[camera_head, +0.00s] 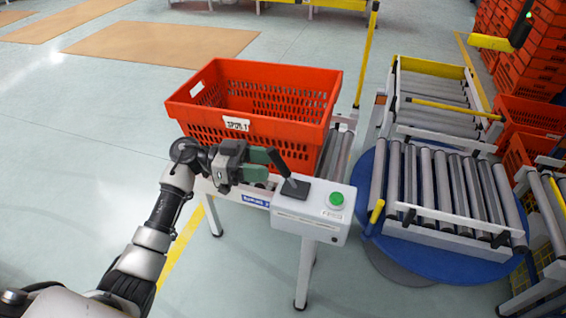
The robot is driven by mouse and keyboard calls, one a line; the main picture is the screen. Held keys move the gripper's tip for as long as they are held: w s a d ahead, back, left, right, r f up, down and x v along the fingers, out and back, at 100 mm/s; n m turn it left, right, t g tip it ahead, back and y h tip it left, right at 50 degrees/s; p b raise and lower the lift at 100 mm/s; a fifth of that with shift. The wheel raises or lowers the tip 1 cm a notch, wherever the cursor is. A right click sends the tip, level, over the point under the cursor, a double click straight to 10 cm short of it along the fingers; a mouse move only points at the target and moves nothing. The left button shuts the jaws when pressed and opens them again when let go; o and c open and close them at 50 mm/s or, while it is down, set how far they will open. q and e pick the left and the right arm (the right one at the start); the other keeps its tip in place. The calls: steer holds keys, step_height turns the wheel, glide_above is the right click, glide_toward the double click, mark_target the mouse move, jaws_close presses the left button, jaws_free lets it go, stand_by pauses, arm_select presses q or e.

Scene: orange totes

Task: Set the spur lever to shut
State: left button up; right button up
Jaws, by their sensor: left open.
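The spur lever (280,164) is a short black stick on a dark square base, on top of a white control box (310,213) at the near end of the conveyor stand. It tilts up and to the left. My left gripper (266,165) is open, with its green-padded fingers pointing right at the lever. The fingertips appear close to the lever's upper part. I cannot tell whether they touch it. My right gripper is not in view.
An orange tote (255,100) sits on the rollers right behind the box. A green button (336,199) is right of the lever. A blue turntable (440,268) with rollers stands to the right. Stacked orange totes (525,75) fill the far right. Open floor lies left.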

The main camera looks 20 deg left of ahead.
mark_target(282, 166)
arm_select(q)
steer(key=shift+w+d, duration=0.2)
steer(key=shift+d, duration=0.95)
steer(key=shift+w+d, duration=0.15)
steer(key=shift+d, duration=1)
jaws_close()
